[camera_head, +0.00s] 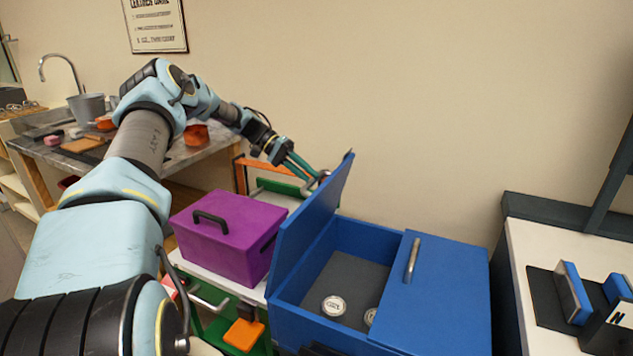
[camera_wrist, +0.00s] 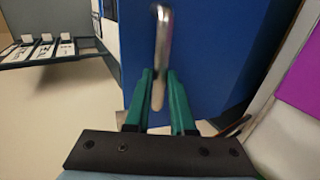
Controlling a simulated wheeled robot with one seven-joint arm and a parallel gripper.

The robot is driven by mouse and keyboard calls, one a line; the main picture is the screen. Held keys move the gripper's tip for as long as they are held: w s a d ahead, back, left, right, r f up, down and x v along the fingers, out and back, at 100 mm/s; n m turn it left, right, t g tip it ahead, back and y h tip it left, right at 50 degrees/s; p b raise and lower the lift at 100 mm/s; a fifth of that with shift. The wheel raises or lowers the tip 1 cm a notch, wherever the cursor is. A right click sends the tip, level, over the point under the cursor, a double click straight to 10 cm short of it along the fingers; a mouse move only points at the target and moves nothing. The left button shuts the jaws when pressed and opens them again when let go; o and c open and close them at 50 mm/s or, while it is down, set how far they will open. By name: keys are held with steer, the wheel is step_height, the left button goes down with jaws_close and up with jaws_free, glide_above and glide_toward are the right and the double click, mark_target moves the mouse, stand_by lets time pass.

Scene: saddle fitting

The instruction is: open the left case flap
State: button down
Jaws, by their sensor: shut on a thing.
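The blue case (camera_head: 478,312) stands at the centre right with its left half uncovered. Its left flap (camera_head: 312,212) is swung up, standing steeply and leaning a little to the right at the top. My gripper (camera_head: 318,180) is at the outer side of this flap, near its upper edge. In the wrist view, the green fingers of my gripper (camera_wrist: 160,88) are shut on the flap's metal handle (camera_wrist: 162,40), with the flap's blue face (camera_wrist: 205,60) behind. The right flap (camera_head: 440,290) lies flat and closed, with its own handle (camera_head: 411,258). The fingertips are partly hidden in the head view.
Inside the case lie a round tin (camera_head: 333,306) and another (camera_head: 370,316), partly covered by the right flap. A purple box (camera_head: 225,240) with a black handle stands left of the case, below my arm. A white table (camera_head: 545,255) is at the right.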

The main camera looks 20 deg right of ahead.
steer(key=shift+w+a+f, duration=0.25)
steer(key=shift+a, duration=0.1)
steer(key=shift+f, duration=0.1)
steer(key=c, duration=1.1)
jaws_free()
steer(key=shift+f, duration=0.1)
steer(key=o, duration=0.3)
steer(key=shift+o, duration=0.2)
steer(key=shift+r, duration=0.2)
steer(key=b+v, duration=0.3)
steer(key=v, duration=0.7)
steer(key=shift+w+a+r, duration=0.2)
steer(key=shift+w+a, duration=0.05)
steer(key=shift+a, duration=0.05)
